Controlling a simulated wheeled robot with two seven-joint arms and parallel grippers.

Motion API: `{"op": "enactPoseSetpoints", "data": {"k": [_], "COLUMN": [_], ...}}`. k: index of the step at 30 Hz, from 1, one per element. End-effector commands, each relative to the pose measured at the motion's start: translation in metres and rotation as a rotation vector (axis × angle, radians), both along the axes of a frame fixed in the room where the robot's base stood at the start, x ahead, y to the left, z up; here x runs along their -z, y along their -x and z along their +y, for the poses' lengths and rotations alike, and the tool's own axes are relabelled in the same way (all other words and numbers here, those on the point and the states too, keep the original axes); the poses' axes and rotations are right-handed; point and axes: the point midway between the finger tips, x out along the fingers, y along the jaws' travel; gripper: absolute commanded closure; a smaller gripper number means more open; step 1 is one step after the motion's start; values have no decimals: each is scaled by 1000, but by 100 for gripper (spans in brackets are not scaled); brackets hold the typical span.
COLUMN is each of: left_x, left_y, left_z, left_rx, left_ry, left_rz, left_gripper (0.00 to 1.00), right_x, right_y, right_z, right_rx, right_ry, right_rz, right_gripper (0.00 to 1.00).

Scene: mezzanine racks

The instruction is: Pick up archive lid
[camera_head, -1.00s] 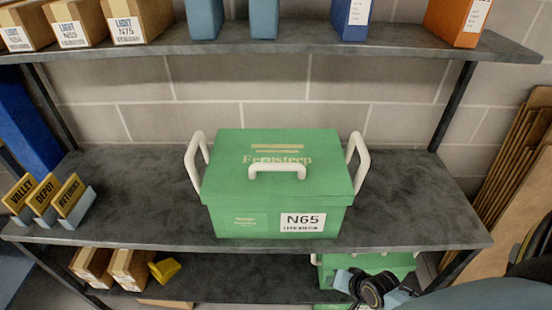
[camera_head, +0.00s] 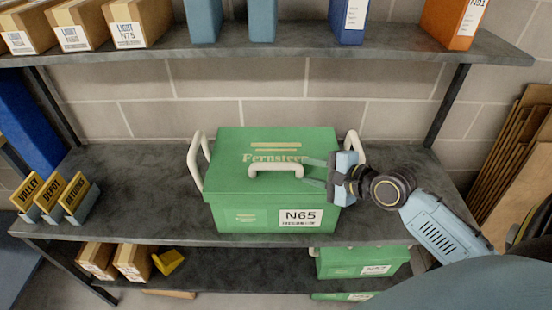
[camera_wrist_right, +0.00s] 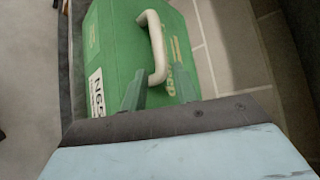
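The green archive lid (camera_head: 235,150) sits closed on the green box (camera_head: 235,215) labelled N65, on the middle shelf. A white handle (camera_head: 275,168) stands up from the lid. My right gripper (camera_head: 308,172) comes in from the right, just right of the handle, with its two fingers apart and nothing between them. In the right wrist view, the lid (camera_wrist_right: 120,35) and its handle (camera_wrist_right: 155,40) lie ahead of the open gripper (camera_wrist_right: 160,75). The fingers look close to the handle's near end, but I cannot tell whether they touch. My left gripper is not in view.
White side handles (camera_head: 197,160) rise at both ends of the box. Small signs (camera_head: 52,196) stand at the shelf's left. The upper shelf (camera_head: 300,48) holds cartons and binders. Another green box (camera_head: 345,262) is below.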

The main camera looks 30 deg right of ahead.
Motion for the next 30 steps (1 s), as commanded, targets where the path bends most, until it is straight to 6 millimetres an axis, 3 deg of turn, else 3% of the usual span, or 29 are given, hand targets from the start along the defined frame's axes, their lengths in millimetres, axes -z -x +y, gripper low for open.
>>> {"op": "enactPoseSetpoints", "data": {"k": [3, 12, 21, 30], "left_x": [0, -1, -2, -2], "left_y": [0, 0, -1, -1], "left_z": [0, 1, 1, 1], "left_rx": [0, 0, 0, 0], "left_ry": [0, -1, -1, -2], "left_rz": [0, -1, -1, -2], "left_gripper": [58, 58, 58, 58], "right_x": [7, 15, 30, 33], "right_y": [-17, -35, -69, -74], "right_z": [6, 14, 30, 32], "right_rx": [0, -1, 0, 0], "right_ry": [0, 2, 3, 5], "right_rz": [-2, -2, -1, 0], "right_gripper": [70, 70, 70, 70]}}
